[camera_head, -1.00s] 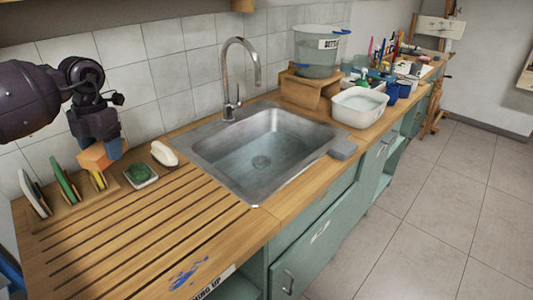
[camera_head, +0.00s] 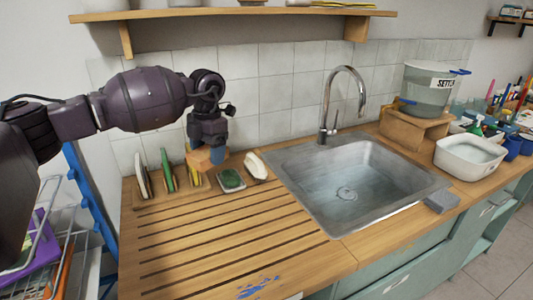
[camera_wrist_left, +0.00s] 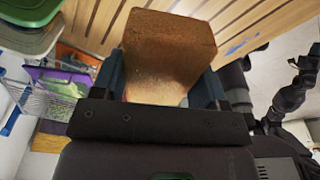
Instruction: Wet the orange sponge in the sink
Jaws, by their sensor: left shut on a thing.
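The orange sponge (camera_head: 199,159) is held in my left gripper (camera_head: 208,153), above the sponge rack at the back left of the wooden drainboard. The left wrist view shows the sponge (camera_wrist_left: 168,50) as a brown-orange block between the two blue fingers, which are shut on it. The steel sink (camera_head: 300,178) lies to the right of the gripper, apart from it. Its basin looks empty except for the drain, and the tall curved tap (camera_head: 327,105) stands at its back edge. My right gripper is not in the head view.
A rack (camera_head: 180,194) holds upright scrubbers left of the sink. A green scrubber in a dish (camera_head: 231,180) and a white soap-like piece (camera_head: 256,166) sit between rack and sink. A grey block (camera_head: 442,201) lies at the sink's right corner. A white tub (camera_head: 470,158) stands beyond.

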